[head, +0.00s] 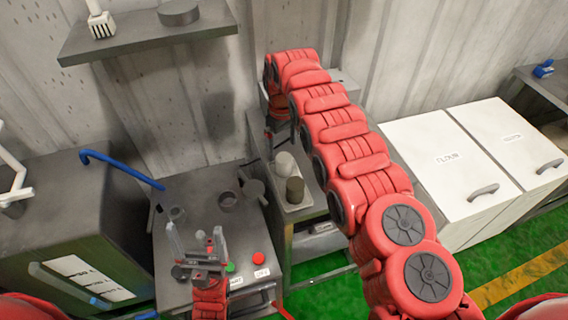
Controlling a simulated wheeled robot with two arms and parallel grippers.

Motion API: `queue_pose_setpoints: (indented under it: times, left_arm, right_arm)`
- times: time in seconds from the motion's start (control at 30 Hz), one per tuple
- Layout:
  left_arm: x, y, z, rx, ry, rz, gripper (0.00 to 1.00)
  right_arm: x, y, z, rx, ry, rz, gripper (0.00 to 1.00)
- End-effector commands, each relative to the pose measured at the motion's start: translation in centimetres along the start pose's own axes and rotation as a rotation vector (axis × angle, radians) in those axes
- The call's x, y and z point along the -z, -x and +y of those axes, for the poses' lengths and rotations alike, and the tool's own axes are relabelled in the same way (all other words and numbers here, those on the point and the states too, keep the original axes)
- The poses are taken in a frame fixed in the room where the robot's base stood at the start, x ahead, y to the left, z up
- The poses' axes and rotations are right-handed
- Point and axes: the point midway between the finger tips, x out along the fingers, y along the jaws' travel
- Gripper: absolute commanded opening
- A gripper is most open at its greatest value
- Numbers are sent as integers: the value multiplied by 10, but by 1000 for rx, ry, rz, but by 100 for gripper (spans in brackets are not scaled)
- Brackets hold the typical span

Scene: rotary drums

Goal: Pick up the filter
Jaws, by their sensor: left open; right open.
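No object is plainly marked as the filter, and I cannot tell which one it is. My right arm stretches far back towards the wall. My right gripper (272,128) hangs down at its far end, behind the tray, small and mostly hidden by the arm.
The grey machine (178,284) has green and red buttons at its front. A wall shelf (150,40) holds a white ribbed object (101,24) and a grey disc (179,13). A blue pipe (122,168) runs at left. White lidded bins (446,160) stand at right.

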Motion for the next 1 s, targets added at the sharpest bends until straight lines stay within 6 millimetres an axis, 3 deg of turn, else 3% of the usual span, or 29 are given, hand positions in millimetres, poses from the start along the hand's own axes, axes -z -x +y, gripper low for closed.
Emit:
queue_pose_setpoints:
  times: [0.17, 0.23, 0.33, 0.57, 1.0]
  left_arm:
    - [4, -23, -1, 0, 0, 1, 90]
    - [2, -14, -1, 0, 0, 1, 90]
    - [2, -10, 0, 0, 0, 0, 90]
    - [2, -11, 0, 0, 0, 0, 90]
    - [2, -11, -1, 0, 0, 0, 90]
  right_arm:
    - [-5, -18, 1, 3, -1, -4, 99]
    - [-3, -36, 0, 1, 3, 1, 99]
    - [-4, -46, 1, 1, 1, -1, 99]
    - [-5, -46, 2, 0, 0, -1, 99]
    - [-4, -45, 2, 0, 0, -1, 22]
